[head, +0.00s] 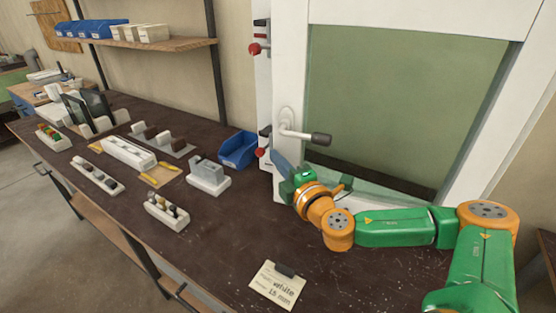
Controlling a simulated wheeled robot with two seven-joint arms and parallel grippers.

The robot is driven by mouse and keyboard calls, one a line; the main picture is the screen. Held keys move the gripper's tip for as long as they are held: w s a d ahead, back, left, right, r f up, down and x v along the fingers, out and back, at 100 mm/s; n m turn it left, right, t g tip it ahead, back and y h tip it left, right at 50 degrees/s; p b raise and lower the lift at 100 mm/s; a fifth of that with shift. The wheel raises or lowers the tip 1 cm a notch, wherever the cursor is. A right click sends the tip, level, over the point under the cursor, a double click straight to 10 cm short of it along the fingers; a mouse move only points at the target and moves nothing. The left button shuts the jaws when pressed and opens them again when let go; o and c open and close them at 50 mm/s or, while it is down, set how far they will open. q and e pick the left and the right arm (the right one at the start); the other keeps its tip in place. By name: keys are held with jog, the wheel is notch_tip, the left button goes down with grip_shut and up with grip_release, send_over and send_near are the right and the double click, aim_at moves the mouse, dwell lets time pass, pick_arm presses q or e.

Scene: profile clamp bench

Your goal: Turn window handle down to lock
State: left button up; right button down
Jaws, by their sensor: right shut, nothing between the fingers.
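The window handle (300,134) is on the left upright of the white window frame (289,50). My right gripper (278,158) is below and slightly left of the handle, near the lower part of the frame. It is shut and empty, and I see a gap between it and the lever. Its fingers are small and partly hidden by its own body. My left gripper is not in view.
Red-knobbed clamps (255,49) stand left of the frame. A blue bin (239,149), a grey block on a white base (208,176) and several white holders sit on the dark bench (215,235). A paper note (277,286) lies at the front.

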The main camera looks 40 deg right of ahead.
jog(key=shift+w, duration=0.1)
jog(key=w+d+m+g+h, duration=0.1)
jog(key=w+d+m+h, duration=0.1)
jog(key=w+d+h, duration=0.2)
jog(key=w+d, duration=0.2)
jog(key=d, duration=0.2)
jog(key=shift+d+r+m, duration=0.15)
jog(key=shift+r+m, duration=0.15)
jog(key=shift+m, duration=0.1)
